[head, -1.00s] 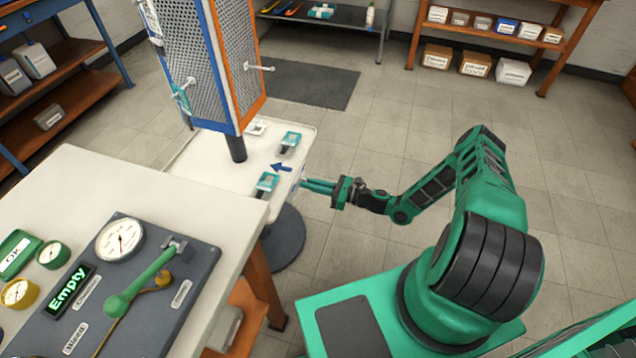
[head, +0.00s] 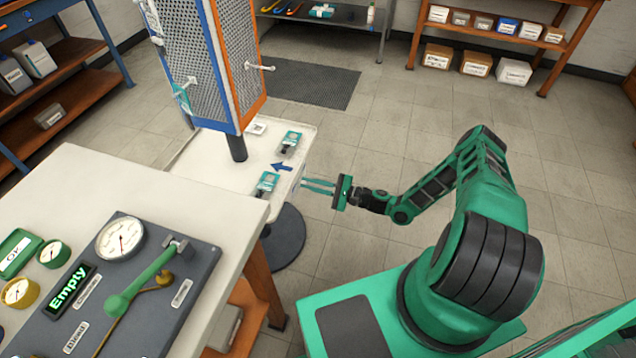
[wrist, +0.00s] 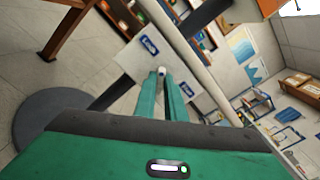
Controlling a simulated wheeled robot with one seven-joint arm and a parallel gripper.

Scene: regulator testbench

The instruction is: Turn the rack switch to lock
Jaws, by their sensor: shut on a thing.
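The rack is a perforated tower (head: 222,70) with blue and orange edges, rising from a white tray (head: 190,160). In the wrist view, a pale plate (wrist: 128,58) on its side carries two blue labels (wrist: 149,44), whose words I cannot read surely. The small light switch knob (wrist: 162,71) sits on this plate between the labels. My gripper (head: 305,184) reaches the tray's right side from the right. In the wrist view my gripper (wrist: 162,80) has its two teal fingers closed on the knob. The fingertips hide part of the knob, and its exact angle is unclear.
A workbench (head: 120,185) with a gauge panel (head: 135,280) stands at the left, close to the tray. Small teal devices (head: 266,184) lie on the tray near a blue arrow. The floor (head: 400,130) around my arm is clear.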

